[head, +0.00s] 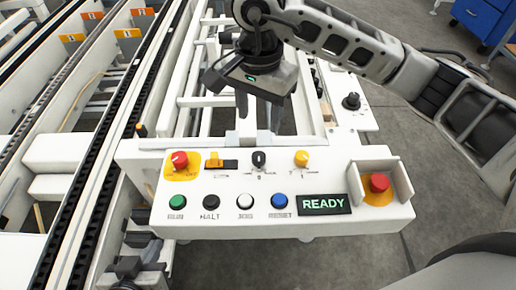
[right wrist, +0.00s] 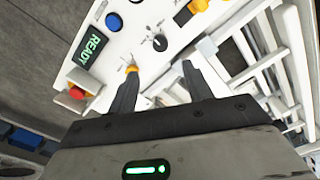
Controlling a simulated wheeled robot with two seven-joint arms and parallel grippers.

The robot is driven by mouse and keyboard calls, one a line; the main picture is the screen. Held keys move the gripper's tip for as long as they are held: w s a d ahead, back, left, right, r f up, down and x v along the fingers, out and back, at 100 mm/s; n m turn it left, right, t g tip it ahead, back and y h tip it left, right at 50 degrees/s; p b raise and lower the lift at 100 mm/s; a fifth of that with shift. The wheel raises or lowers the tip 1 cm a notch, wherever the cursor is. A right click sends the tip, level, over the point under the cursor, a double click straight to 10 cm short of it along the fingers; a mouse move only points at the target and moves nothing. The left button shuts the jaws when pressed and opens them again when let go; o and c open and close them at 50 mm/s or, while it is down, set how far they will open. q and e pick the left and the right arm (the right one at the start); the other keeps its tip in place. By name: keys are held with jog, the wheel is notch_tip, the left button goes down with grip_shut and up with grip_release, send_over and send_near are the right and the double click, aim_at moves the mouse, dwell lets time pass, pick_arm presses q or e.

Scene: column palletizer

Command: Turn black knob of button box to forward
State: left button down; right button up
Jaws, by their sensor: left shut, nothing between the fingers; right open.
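The white button box (head: 150,206) fills the lower middle of the head view. Its black knob (head: 259,160) sits in the upper row, between a yellow switch and a yellow knob. The black knob also shows in the right wrist view (right wrist: 160,43), beyond the gap between the fingertips. My right gripper (head: 258,115) is open and empty, above and behind the box in the head view, apart from the knob. Its two dark fingers also show in the right wrist view (right wrist: 160,72). My left gripper is not in view.
A yellow knob (head: 301,158) and a red knob (head: 180,160) flank the row. Below are green, black, white and blue buttons and a READY display (head: 323,204). A red stop button (head: 379,183) stands between raised guards. White frame bars lie behind.

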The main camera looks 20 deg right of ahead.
aim_at(258, 156)
notch_tip(258, 156, down, 12)
jog(key=shift+r, duration=0.1)
jog(key=shift+c, duration=0.3)
jog(key=c, duration=0.9)
